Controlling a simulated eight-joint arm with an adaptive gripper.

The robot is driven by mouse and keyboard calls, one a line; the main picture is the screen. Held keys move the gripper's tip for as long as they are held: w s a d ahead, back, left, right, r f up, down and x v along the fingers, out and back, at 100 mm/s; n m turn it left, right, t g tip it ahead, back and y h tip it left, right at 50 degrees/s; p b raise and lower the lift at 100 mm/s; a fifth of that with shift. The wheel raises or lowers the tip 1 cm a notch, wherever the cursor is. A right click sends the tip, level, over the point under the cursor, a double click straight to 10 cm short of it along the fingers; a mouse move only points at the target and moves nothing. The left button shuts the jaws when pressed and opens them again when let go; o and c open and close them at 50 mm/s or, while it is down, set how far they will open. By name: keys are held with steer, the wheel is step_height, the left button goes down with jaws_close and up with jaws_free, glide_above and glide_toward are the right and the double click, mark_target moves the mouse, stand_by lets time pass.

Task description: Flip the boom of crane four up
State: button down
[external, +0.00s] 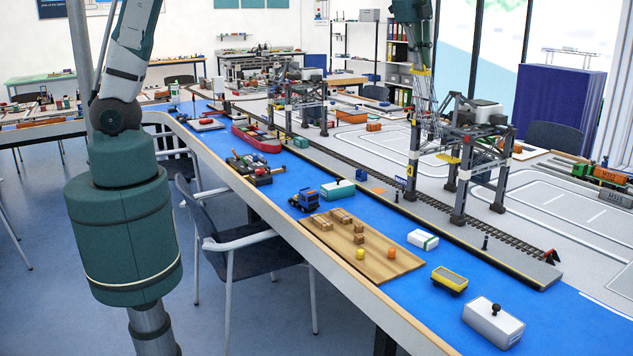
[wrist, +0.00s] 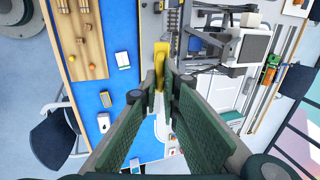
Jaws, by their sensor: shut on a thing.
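The nearer gantry crane (external: 462,160) stands over the rail track, with dark blue-grey legs and a grey box on top. It also shows in the wrist view (wrist: 250,48), to the right of my fingers. My gripper (external: 424,98) reaches down from above at the crane's left, waterside end. In the wrist view my gripper (wrist: 161,84) has its green fingers closed around a yellow piece (wrist: 160,52), which looks like part of the boom. The boom's exact angle is hard to tell, as my fingers and the crane's frame overlap it.
Another gantry crane (external: 303,105) stands farther along the track. A wooden tray (external: 390,268) with small blocks, a yellow wagon (external: 449,281) and a white box (external: 493,323) lie on the blue strip. A green locomotive with an orange wagon (external: 610,177) is at the right.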

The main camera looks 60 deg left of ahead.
steer(key=shift+w+r, duration=0.15)
steer(key=shift+w, duration=0.1)
steer(key=c, duration=2.6)
jaws_free()
steer(key=shift+w, duration=0.15)
steer(key=shift+s+r, duration=0.2)
steer(key=shift+s, duration=0.05)
steer(key=v, duration=1.1)
steer(key=shift+r, duration=0.2)
steer(key=shift+s, duration=0.15)
steer(key=shift+a, duration=0.1)
